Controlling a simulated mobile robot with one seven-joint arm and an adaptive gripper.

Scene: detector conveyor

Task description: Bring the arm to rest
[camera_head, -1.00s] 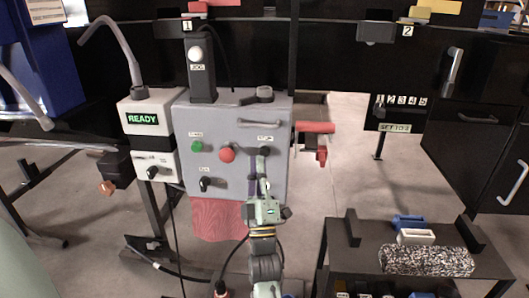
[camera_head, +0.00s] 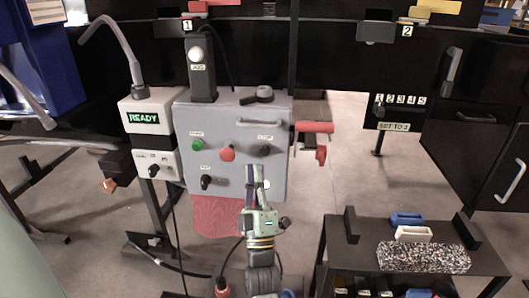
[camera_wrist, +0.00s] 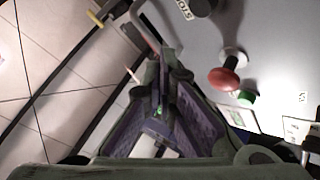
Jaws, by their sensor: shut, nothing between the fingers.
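My gripper (camera_head: 256,178) is in front of the lower right part of the grey control box (camera_head: 225,110) in the head view. Its fingers point up and are shut with nothing between them. In the wrist view my gripper (camera_wrist: 160,75) also shows closed fingertips, with the grey box face beside them on the right. The red knob (camera_head: 227,154), green button (camera_head: 197,145) and black knobs (camera_head: 206,182) on the box are clear of the fingers. The red knob shows in the wrist view (camera_wrist: 222,79) too.
A dark cart (camera_head: 350,262) at lower right holds a speckled block (camera_head: 424,257) and blue and white pieces. Floor shows between box and cart.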

